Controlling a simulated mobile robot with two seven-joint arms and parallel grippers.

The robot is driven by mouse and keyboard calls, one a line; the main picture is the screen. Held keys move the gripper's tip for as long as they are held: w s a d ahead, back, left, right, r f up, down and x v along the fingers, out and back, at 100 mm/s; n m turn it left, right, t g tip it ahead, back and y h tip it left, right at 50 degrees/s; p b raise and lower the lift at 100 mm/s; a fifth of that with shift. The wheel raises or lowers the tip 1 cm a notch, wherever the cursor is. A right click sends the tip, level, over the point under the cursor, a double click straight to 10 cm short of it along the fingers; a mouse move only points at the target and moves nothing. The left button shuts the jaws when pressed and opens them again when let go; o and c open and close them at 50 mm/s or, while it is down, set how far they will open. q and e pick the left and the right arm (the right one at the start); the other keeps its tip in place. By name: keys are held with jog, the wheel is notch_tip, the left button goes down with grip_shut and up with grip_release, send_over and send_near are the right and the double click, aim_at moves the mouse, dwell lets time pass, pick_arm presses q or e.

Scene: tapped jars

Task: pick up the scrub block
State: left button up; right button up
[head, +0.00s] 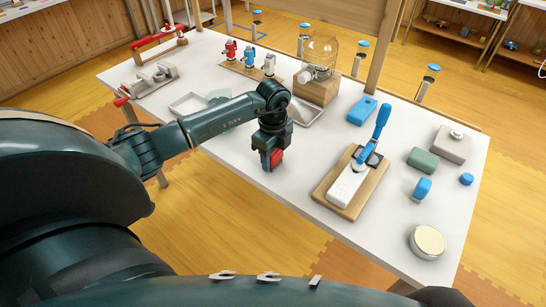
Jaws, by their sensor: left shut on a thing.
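My left gripper (270,160) points down over the front left of the white table. It is shut on a small red block (276,157), which I take to be the scrub block. The dark fingers hide part of the block. It is at or just above the table top; I cannot tell if its underside touches. My right gripper is not in view.
The white table (300,190) is clear around the gripper. A shallow tray (306,113) lies behind it. A wooden board (336,203) with a blue-handled device stands to the right. Farther right are a green block (423,161), blue pieces (422,189) and a round tin (428,241).

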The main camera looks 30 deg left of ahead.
pick_arm(q)
jog(key=shift+r, duration=0.1)
jog(key=shift+c, duration=0.2)
notch_tip(320, 180, up, 10)
jog(key=shift+f+b, duration=0.1)
jog(key=shift+b, duration=0.25)
jog(key=o, duration=0.4)
jog(key=shift+c, duration=1.4)
